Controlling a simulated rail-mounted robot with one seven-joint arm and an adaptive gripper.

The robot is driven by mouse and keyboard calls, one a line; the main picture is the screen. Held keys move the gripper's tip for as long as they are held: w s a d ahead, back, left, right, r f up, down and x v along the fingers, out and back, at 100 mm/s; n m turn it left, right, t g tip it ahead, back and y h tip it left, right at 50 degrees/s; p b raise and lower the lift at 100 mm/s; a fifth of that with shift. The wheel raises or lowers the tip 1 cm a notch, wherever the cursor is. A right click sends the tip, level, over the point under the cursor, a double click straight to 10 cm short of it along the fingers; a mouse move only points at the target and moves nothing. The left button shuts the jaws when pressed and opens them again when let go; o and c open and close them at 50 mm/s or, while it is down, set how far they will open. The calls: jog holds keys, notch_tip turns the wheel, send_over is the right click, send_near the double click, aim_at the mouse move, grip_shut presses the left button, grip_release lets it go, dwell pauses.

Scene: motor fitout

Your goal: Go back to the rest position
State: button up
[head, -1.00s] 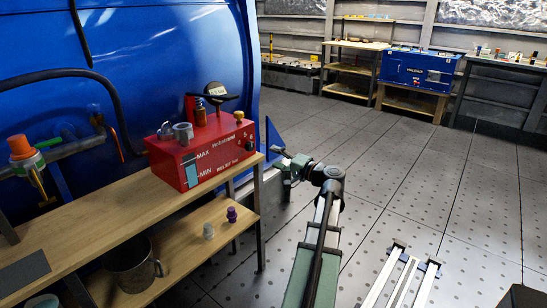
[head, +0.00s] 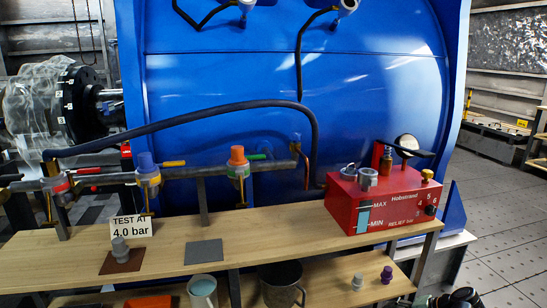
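A small part of my arm shows at the bottom right corner of the head view, low beside the bench's right end. My gripper (head: 424,300) is only partly in view there, small and dark, cut by the frame's lower edge. Its fingers cannot be made out, and I see nothing held. The red pump box (head: 385,203) stands on the right end of the wooden bench (head: 285,225), above and left of the gripper.
A "TEST AT 4.0 bar" sign (head: 131,227) and a grey plug (head: 120,249) are on the bench. Mugs and small caps sit on the lower shelf. Open floor (head: 505,235) lies right.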

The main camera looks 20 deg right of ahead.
jog(key=s+a+f+n+g+y, duration=0.1)
jog(key=s+a+f+n+g, duration=0.15)
jog(key=a+f+g, duration=0.5)
jog(key=s+a+f+n+g+y, duration=0.25)
jog(key=a+f, duration=0.55)
jog(key=a, duration=0.6)
jog(key=s+a+f+n+g+h, duration=0.4)
jog(key=s+a+g, duration=0.1)
jog(key=s+a, duration=0.45)
jog(key=s+a+f+n+g+h, duration=0.35)
jog(key=s+a+g, duration=0.25)
jog(key=s+a, duration=0.35)
jog(key=w+r+t+p, duration=0.1)
jog(key=r+t+p, duration=0.2)
jog(key=r+p, duration=0.4)
jog(key=w+a+r+t+p, duration=0.1)
jog(key=r+p, duration=0.7)
jog(key=p, duration=1.3)
jog(key=shift+w+r+t+h, duration=0.25)
jog(key=shift+w+t, duration=0.3)
jog(key=shift+t, duration=0.45)
